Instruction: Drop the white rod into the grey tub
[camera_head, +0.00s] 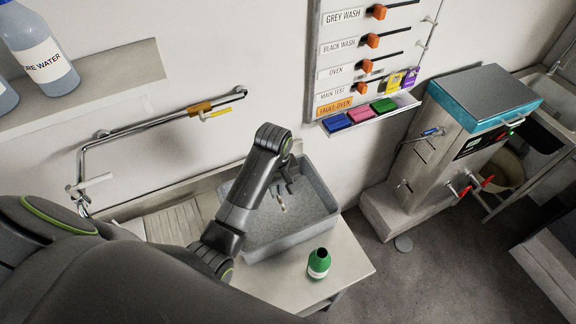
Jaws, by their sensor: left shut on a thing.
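The grey tub (257,240) stands on a pale bench below the wall, its open top facing up. My left arm reaches in from the left, and its gripper (282,200) is over the tub, pointing down. The gripper is shut on a small, pale thing, which looks like the white rod (283,208) and hangs below the fingertips, over the tub's interior. The rod is tiny in this view, so I cannot tell whether its end touches the tub floor. My arm hides the left part of the tub. My right gripper is not in view.
A green bottle (319,263) stands on the bench in front of the tub. A pipe with a yellow-handled valve (215,113) runs along the wall. A shelf at upper left holds water bottles (39,45). A steel machine (450,140) stands at right.

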